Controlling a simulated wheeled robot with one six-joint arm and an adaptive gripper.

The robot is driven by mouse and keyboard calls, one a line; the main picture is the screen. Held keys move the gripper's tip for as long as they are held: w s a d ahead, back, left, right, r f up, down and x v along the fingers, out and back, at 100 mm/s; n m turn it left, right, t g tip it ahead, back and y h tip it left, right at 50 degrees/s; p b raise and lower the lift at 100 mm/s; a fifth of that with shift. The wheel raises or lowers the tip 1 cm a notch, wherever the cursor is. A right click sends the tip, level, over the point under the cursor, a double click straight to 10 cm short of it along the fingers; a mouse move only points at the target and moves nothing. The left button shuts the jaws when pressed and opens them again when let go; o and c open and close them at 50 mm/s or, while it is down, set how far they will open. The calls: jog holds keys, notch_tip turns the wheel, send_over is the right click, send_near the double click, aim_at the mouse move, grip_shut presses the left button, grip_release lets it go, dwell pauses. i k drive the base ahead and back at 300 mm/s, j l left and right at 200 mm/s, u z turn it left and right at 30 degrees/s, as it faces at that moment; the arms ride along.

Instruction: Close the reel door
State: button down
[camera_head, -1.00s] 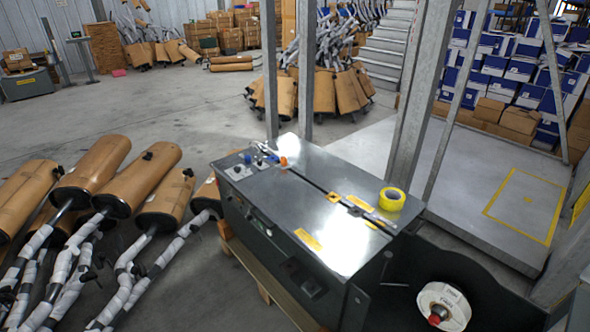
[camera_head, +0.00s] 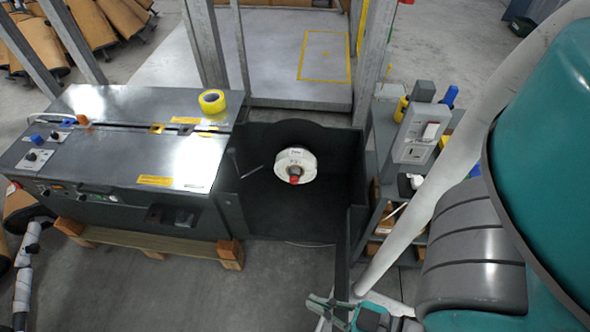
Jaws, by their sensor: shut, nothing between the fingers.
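The reel compartment (camera_head: 262,205) is a dark open box joined to the right end of a grey strapping machine (camera_head: 120,165). A white reel (camera_head: 285,172) with a red knob sits inside it. The reel door (camera_head: 342,255) looks like a thin dark panel seen nearly edge-on. It stands open, swung out toward me from the compartment's right side. My gripper (camera_head: 322,312), green-grey, is at the bottom edge, close to the door's near end. It is shut and empty. I cannot tell whether it touches the door.
A grey shelf cart (camera_head: 385,190) with tools and a switch box (camera_head: 418,132) stands right of the compartment. Yellow tape (camera_head: 212,101) lies on the machine top. A wooden pallet (camera_head: 150,242) is under the machine. The floor in front of the compartment is clear.

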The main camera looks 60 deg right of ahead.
aim_at(341, 293)
jog(key=k+z, duration=0.1)
jog(key=k, duration=0.4)
jog(key=k+l, duration=0.15)
jog(key=k, duration=0.35)
jog(key=k+z, duration=0.15)
jog(key=k, duration=0.35)
jog(key=k+l+z, duration=0.1)
jog(key=k, duration=0.35)
jog(key=l, duration=0.1)
